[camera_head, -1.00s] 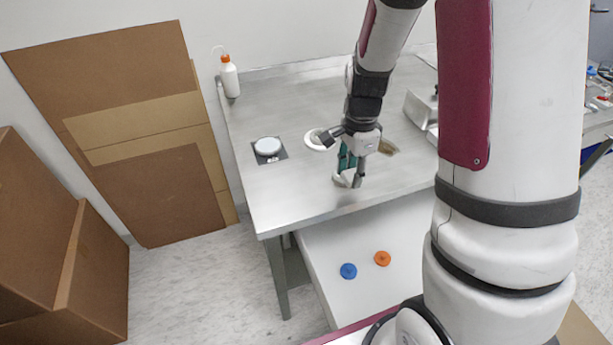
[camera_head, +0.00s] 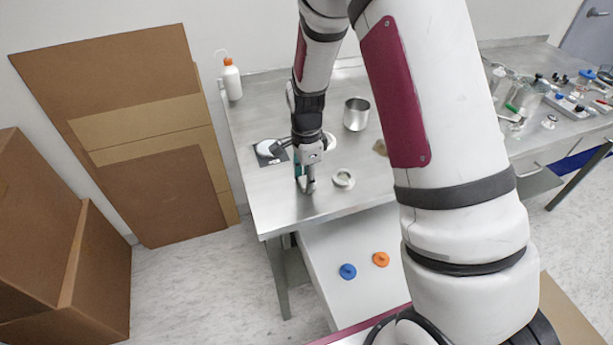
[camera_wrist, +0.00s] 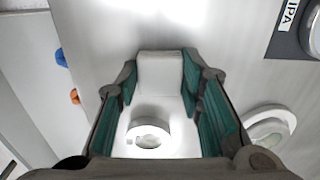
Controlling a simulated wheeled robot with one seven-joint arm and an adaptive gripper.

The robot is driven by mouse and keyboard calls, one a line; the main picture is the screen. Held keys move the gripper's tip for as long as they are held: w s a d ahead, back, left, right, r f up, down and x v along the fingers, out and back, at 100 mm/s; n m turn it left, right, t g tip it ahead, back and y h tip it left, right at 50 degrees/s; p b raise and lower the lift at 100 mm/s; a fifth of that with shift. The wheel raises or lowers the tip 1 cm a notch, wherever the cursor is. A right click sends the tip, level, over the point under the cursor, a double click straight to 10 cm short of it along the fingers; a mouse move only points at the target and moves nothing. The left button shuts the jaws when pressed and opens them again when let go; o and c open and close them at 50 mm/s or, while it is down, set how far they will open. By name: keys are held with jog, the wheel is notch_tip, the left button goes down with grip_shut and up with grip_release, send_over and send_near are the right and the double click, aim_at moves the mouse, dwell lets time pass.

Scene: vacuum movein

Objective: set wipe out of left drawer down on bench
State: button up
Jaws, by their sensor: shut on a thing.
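My gripper (camera_head: 306,184) is low over the front left part of the metal bench (camera_head: 270,212). It is shut on a pale wipe (camera_wrist: 160,72), which sits between the teal finger pads in the wrist view. In the head view the wipe is mostly hidden by the fingers. I cannot tell whether its lower edge touches the bench. A small round dish (camera_head: 343,179) stands just right of the gripper; it also shows in the wrist view (camera_wrist: 148,136). I cannot make out the left drawer as a drawer.
A dark square with a white disc (camera_head: 268,148) lies behind left. A metal cup (camera_head: 356,114) and a white bottle (camera_head: 231,80) stand farther back. A white surface with blue (camera_head: 348,271) and orange (camera_head: 380,259) discs lies below the front edge. Bench front left is clear.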

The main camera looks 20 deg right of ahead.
jog(key=shift+f, duration=0.1)
jog(key=o, duration=0.8)
notch_tip(320, 180, up, 12)
jog(key=s+r+n+t, duration=0.2)
jog(key=s+r+n, duration=0.6)
jog(key=s+r, duration=0.4)
jog(key=shift+s+d+r+n+t, duration=0.1)
jog(key=shift+s+r+n+t, duration=0.55)
jog(key=shift+s+n, duration=1.3)
jog(key=shift+s+d+r+n+t, duration=0.1)
jog(key=shift+s+r+n+t, duration=0.2)
jog(key=shift+s+r+n, duration=1.6)
jog(key=shift+s+n+t, duration=0.45)
jog(key=shift+s+n, duration=0.7)
jog(key=shift+s, duration=1.75)
